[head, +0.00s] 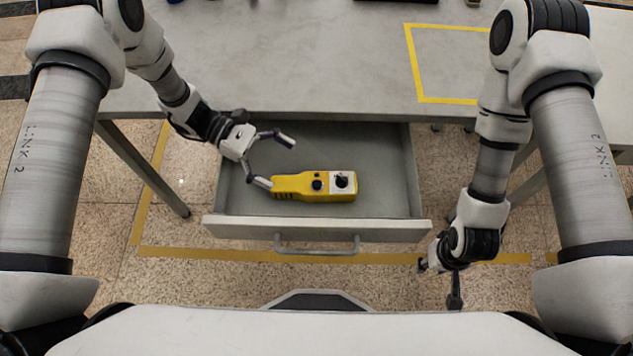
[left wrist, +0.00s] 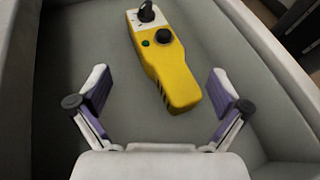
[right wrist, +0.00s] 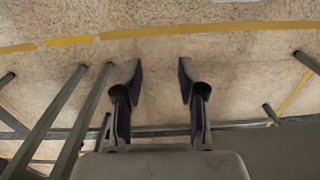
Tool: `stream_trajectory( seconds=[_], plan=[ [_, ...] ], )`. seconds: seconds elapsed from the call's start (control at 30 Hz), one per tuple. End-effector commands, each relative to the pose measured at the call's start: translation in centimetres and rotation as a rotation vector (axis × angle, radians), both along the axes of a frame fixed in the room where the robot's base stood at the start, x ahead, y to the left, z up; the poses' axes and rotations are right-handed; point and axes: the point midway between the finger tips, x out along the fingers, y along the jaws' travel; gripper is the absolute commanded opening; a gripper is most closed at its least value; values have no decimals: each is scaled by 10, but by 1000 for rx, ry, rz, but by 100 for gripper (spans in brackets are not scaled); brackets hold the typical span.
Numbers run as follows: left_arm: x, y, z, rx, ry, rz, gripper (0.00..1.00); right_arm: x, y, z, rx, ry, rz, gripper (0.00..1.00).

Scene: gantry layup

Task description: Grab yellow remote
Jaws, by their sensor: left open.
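The yellow remote (head: 312,187) lies flat in the open drawer (head: 390,205), with a white panel and black knobs at its right end in the head view. It also shows in the left wrist view (left wrist: 170,65), ahead of the jaws with its ribbed end nearest. My left gripper (head: 282,163) is open and empty over the left part of the drawer, its fingers near the remote's left end. Whether a finger touches the remote I cannot tell. My right gripper (head: 438,284) hangs in front of the table, right of the drawer. In the right wrist view its fingers (right wrist: 158,80) are apart with nothing between.
The drawer's front panel (head: 240,229) with its handle (head: 318,250) faces me. The drawer walls surround the remote. The grey table top (head: 300,70) lies beyond, with a yellow taped square (head: 460,101). The drawer floor right of the remote is clear.

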Motion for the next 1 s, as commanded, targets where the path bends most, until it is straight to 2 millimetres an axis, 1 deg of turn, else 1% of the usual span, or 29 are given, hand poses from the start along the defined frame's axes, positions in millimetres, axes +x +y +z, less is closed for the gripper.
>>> stream_trajectory(
  seconds=[0.03,0.17,0.23,0.4,0.5,0.6,0.73,0.77,0.8,0.87,0.9,0.93,0.97,1.0],
  plan=[
    [-4,-6,-2,5,1,-6,100,0,0,2,0,-1,0,40],
    [-6,-11,-5,3,1,-5,100,0,0,2,0,-1,0,40],
    [-9,-18,-8,4,2,-5,100,0,0,4,0,-1,0,40],
    [-20,-48,-20,4,3,-7,100,0,0,10,0,-1,0,40],
    [-24,-60,-26,4,1,-6,100,0,0,12,0,-1,0,40],
    [-25,-63,-28,3,0,-4,100,0,0,11,0,-1,0,40],
    [-25,-63,-28,3,0,-3,100,0,0,11,0,-1,0,40],
    [-25,-63,-28,3,0,-3,93,0,0,11,0,-1,0,40],
    [-25,-63,-28,3,0,-3,79,0,0,11,0,-1,0,40],
    [-25,-63,-28,3,0,-3,57,0,0,11,0,-1,0,40],
    [-25,-63,-28,3,0,-3,43,0,0,11,0,-1,0,40],
    [-25,-63,-28,3,0,-3,33,0,0,11,0,-1,0,40],
    [-25,-63,-28,3,0,-3,24,0,0,11,0,-1,0,40],
    [-25,-63,-28,4,0,-3,23,0,0,11,0,-1,0,40]
  ],
)
